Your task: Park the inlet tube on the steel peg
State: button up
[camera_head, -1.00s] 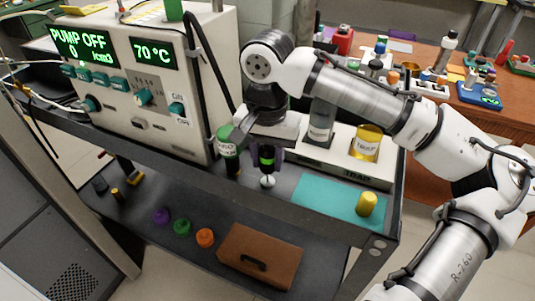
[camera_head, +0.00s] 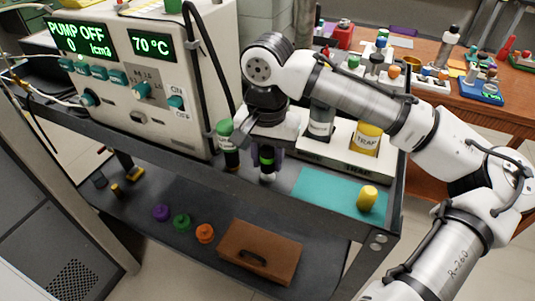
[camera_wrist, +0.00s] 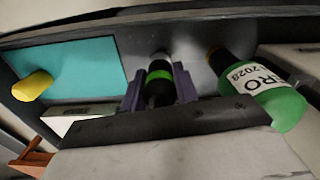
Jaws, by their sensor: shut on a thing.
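My gripper (camera_head: 267,160) is shut on a dark tube with a bright green band (camera_wrist: 159,77), which looks like the inlet tube. In the wrist view the purple-grey fingers flank the tube (camera_wrist: 158,96). In the head view it hangs roughly upright over the cart's dark top. A small pale grey piece (camera_head: 268,177), perhaps the steel peg or its base, shows right below the tube's lower end. I cannot tell whether the tube is seated on it or just above it.
A green-topped labelled bottle (camera_head: 229,150) stands close left of my gripper; it also shows in the wrist view (camera_wrist: 275,98). A teal mat (camera_head: 325,188) with a yellow cylinder (camera_head: 367,197) lies right. The pump console (camera_head: 150,90) stands behind left, a white trap rack (camera_head: 340,160) behind right.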

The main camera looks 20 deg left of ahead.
aim_at(268, 148)
jog(key=shift+f+b, duration=0.3)
jog(key=shift+f, duration=0.6)
jog(key=o, duration=1)
notch_tip(268, 148, up, 14)
jog(key=shift+f+p, duration=0.1)
jog(key=shift+p, duration=0.6)
